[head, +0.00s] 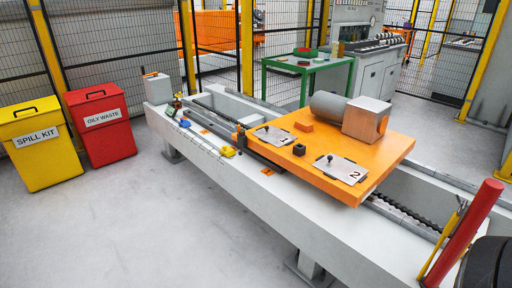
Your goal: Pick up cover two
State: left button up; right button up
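Cover two (340,169) is a flat light-grey plate marked with a black "2" and topped by a small black knob. It lies flat on the near right part of the orange carriage (385,155). A similar grey plate with a black knob, a second cover (273,135), lies further left on the same carriage; I cannot read any mark on it. Neither of my grippers is in view, and nothing touches cover two.
A grey cylinder (327,105), metal box (365,118), orange block (304,126) and dark nut-like block (299,149) stand on the carriage. The carriage sits on a long pale bed (290,215). A red post (466,232) rises at right. Floor at front left is clear.

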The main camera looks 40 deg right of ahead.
aim_at(347, 172)
jog(key=z, duration=0.05)
jog(key=i, duration=1.65)
jog(key=z, duration=0.6)
